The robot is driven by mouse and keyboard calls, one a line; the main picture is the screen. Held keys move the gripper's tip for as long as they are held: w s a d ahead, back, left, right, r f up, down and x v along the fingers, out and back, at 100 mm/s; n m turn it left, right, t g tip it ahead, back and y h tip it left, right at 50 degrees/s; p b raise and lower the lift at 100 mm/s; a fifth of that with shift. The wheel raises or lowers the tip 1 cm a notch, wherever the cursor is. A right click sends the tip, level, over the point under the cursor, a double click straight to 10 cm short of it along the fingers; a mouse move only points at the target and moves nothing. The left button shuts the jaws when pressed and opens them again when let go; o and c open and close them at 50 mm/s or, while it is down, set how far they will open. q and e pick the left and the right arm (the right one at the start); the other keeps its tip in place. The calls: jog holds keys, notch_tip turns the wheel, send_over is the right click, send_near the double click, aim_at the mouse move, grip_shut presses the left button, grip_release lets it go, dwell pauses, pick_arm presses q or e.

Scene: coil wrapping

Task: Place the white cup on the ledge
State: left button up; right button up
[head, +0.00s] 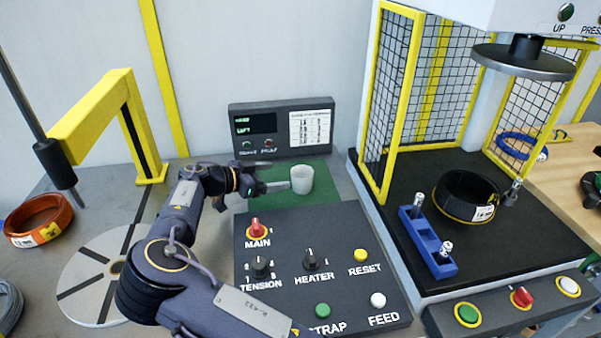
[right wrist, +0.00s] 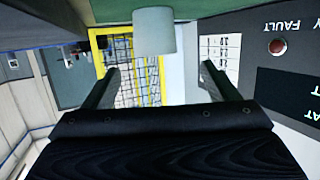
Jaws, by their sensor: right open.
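The white cup (head: 302,179) stands upright on a green mat (head: 322,201) behind the control panel. My right gripper (head: 280,187) is just left of the cup in the head view, its fingers pointing toward it. In the right wrist view the cup (right wrist: 155,32) appears upside down, beyond the fingertips and centred between them. The right gripper (right wrist: 158,74) is open, with nothing between its fingers. I cannot tell which surface is the ledge. My left gripper is not in view.
The control panel (head: 285,285) with knobs and buttons lies in front of the cup. A display box (head: 281,128) stands behind it. A yellow post (head: 137,130) is at left; a caged press (head: 400,100) with a black coil (head: 455,206) is at right. An orange coil (head: 38,221) lies far left.

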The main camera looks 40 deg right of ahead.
jog(key=p, duration=0.2)
send_near(310, 170)
jog(key=x, duration=0.4)
jog(key=shift+f, duration=0.35)
jog(key=shift+d+f, duration=0.2)
jog(key=shift+d, duration=0.15)
jog(key=c, duration=1.1)
jog(key=shift+c, duration=0.2)
jog(key=shift+r, duration=0.55)
jog(key=s+a+r+b, duration=0.3)
jog(key=s+a+r, duration=0.6)
jog(key=r, duration=0.3)
jog(key=shift+s, duration=0.85)
jog(key=shift+a, duration=0.15)
